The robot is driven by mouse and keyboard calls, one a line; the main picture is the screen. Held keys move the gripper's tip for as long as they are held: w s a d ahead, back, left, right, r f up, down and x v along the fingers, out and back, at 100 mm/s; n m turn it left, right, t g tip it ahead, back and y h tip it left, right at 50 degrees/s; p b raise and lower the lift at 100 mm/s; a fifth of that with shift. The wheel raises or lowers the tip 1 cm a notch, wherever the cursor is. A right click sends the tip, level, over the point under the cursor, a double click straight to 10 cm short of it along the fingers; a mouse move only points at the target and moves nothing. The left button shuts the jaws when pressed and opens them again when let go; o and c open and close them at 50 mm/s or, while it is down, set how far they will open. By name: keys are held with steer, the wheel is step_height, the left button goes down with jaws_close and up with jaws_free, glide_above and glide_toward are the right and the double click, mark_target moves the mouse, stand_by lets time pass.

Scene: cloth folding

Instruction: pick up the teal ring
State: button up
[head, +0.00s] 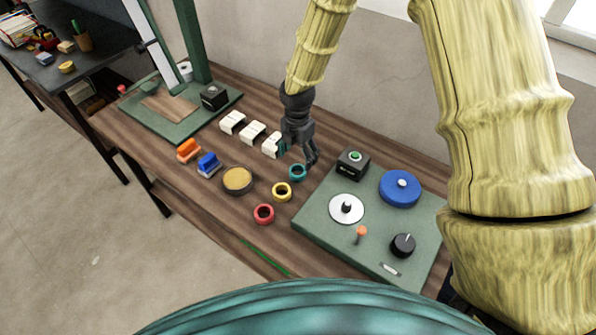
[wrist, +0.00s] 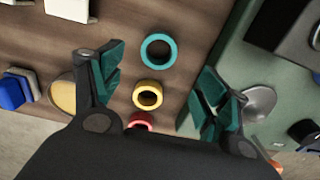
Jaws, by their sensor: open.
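The teal ring (head: 297,172) lies flat on the wooden workbench (head: 215,222), just left of the green board. In the wrist view the teal ring (wrist: 158,50) shows near the top middle, ahead of the two fingers and between their lines. My gripper (head: 297,160) is open and empty above the bench, close to the teal ring in the head view; the wrist view shows its fingers wide apart (wrist: 160,92). I cannot tell the exact height of the fingertips above the ring.
A yellow ring (head: 282,199) and a red ring (head: 264,222) lie nearby. The green board (head: 318,236) with a black button box (head: 351,173) and knobs is close on the right. White blocks (head: 253,132) and a round tan-topped dish (head: 237,190) are on the left.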

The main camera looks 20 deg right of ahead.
mark_target(298, 169)
steer(key=shift+w+d+f+p, duration=0.15)
steer(key=shift+f+p, duration=0.7)
steer(key=shift+f, duration=1.1)
steer(key=shift+w+a+f+p, duration=0.1)
steer(key=shift+f+p, duration=0.7)
steer(key=shift+f, duration=1.15)
steer(key=shift+c, duration=0.4)
steer(key=c, duration=0.9)
